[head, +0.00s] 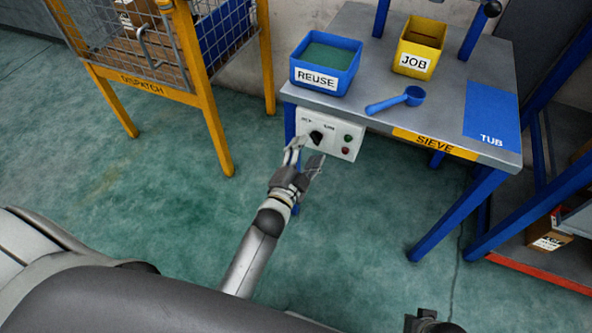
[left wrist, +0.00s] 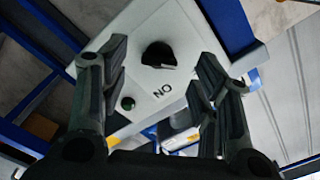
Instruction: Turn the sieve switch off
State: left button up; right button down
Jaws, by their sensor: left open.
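The sieve switch is a black rotary knob (head: 316,136) on a white control box (head: 334,148) under the table's front left corner. The box also has a green button or lamp (head: 347,139) and a red one below it. My left gripper (head: 303,160) is open and empty just in front of the box. In the left wrist view the knob (left wrist: 158,55) lies ahead between the spread fingers (left wrist: 162,82), apart from both. An upside-down label there seems to read ON. Which way the knob points is unclear. A dark part, perhaps my right gripper (head: 432,322), shows at the bottom edge.
The grey sieve table (head: 445,110) holds a blue REUSE bin (head: 325,62), a yellow JOB bin (head: 420,45), a blue scoop (head: 397,101) and a blue TUB mat (head: 492,112). A yellow DISPATCH cage (head: 150,87) stands left. The green floor between is clear.

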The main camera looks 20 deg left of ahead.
pick_arm(q)
jog(key=s, duration=0.8)
jog(key=shift+s+a, duration=0.15)
jog(key=shift+s, duration=0.1)
